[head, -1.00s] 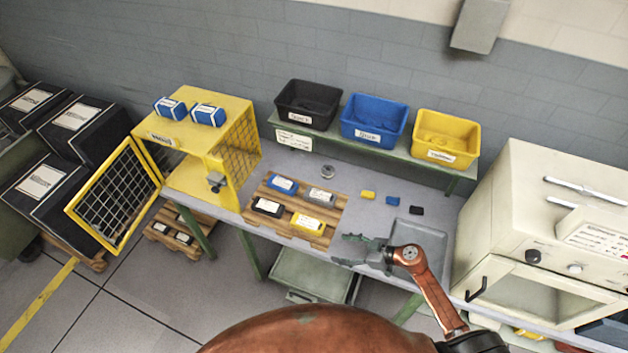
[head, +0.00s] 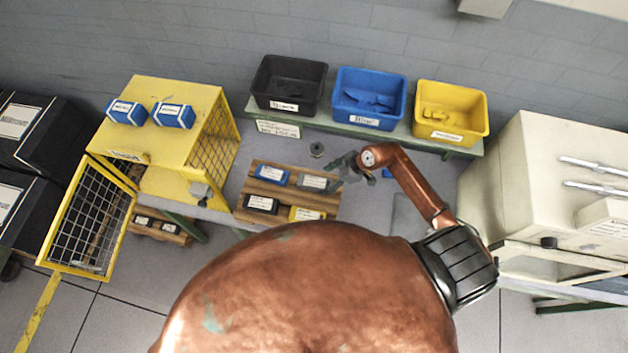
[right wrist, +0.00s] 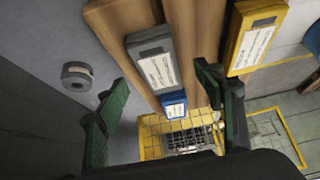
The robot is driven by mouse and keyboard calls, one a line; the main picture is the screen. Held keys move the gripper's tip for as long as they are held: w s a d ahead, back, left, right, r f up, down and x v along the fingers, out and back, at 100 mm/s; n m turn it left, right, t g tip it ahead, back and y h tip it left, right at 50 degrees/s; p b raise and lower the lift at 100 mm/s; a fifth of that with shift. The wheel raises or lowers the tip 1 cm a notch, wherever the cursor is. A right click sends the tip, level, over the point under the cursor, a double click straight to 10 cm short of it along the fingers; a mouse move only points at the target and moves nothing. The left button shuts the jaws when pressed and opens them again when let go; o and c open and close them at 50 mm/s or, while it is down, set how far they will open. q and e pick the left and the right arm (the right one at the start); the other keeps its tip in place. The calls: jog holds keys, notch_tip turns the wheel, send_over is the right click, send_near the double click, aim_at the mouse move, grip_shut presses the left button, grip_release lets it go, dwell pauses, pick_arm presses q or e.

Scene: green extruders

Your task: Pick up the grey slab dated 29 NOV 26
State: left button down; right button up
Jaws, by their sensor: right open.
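The grey slab (head: 314,182) lies on a wooden pallet at the back right of a group of slabs. In the right wrist view the grey slab (right wrist: 158,65) has a white label too small to read. My right gripper (head: 345,168) is open and empty, just right of the grey slab in the head view. In the right wrist view its fingers (right wrist: 160,78) are spread, one on each side of the grey slab, with no visible contact. My left gripper is out of view.
The pallet (head: 238,214) also holds a blue slab (head: 271,175), a black slab (head: 261,204) and a yellow slab (head: 305,213). A grey round part (head: 316,149) sits behind it. Black, blue and yellow bins stand on the shelf. A yellow cage (head: 165,100) stands left.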

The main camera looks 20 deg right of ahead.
aim_at(316, 182)
jog(key=shift+w+a+f+p, duration=0.3)
jog(key=shift+w+a+f, duration=0.4)
jog(key=shift+w+f, duration=0.15)
jog(key=shift+x, duration=1.05)
jog(key=shift+w+a+f, duration=0.15)
jog(key=shift+a+f, duration=0.15)
jog(key=shift+f, duration=0.05)
jog(key=c, duration=1.4)
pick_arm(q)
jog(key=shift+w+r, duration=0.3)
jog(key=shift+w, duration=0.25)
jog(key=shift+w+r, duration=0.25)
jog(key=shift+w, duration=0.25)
pick_arm(e)
jog(key=shift+c, duration=0.4)
jog(key=shift+r, duration=0.1)
